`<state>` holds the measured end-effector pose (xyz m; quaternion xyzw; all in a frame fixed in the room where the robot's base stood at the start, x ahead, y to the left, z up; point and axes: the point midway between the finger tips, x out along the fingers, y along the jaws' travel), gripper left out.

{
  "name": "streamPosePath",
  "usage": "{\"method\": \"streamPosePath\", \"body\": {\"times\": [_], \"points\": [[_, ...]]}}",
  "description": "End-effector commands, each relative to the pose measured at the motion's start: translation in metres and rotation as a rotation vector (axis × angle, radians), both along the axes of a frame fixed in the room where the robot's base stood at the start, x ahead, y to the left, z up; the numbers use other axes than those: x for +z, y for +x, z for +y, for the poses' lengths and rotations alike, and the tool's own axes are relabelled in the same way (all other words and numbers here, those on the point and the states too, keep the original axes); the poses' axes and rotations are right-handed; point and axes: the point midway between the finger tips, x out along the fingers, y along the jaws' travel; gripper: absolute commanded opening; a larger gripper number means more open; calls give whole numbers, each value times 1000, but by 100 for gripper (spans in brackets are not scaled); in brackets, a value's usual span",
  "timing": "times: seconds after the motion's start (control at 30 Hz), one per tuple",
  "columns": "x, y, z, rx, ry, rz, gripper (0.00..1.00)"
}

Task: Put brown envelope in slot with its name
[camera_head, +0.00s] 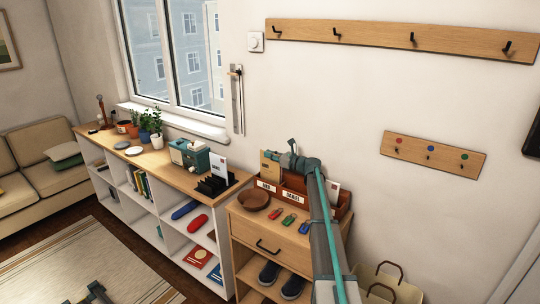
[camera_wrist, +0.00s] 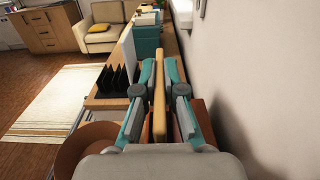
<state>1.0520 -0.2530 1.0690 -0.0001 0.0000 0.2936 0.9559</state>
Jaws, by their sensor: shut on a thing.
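The brown envelope (camera_head: 267,168) is upright above the left part of the brown wooden slot box (camera_head: 345,204). My gripper (camera_head: 281,158) is shut on it; in the wrist view the envelope (camera_wrist: 159,100) stands on edge between the two teal fingers (camera_wrist: 160,72). Its lower edge is behind the box front, so I cannot tell whether it is inside the slot. The box has a left label (camera_head: 267,186) and a second label (camera_head: 293,197); the lettering is too small to read surely. My arm hides the right part of the box. A pale envelope (camera_head: 334,187) shows there.
A brown bowl (camera_head: 254,200) and several coloured key tags (camera_head: 289,219) lie in front of the box on the cabinet. A black rack (camera_head: 214,185) with a white envelope (camera_head: 219,167) stands at left. The wall (camera_wrist: 245,80) is close on the right in the wrist view.

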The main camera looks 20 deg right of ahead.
Motion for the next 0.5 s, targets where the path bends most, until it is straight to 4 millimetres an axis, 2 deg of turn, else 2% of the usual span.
{"method": "streamPosePath", "body": {"times": [0.43,0.47,0.5], "points": [[-10,0,0,0,0,0,0],[-10,0,0,0,1,1,13],[-10,0,0,0,1,1,20]]}}
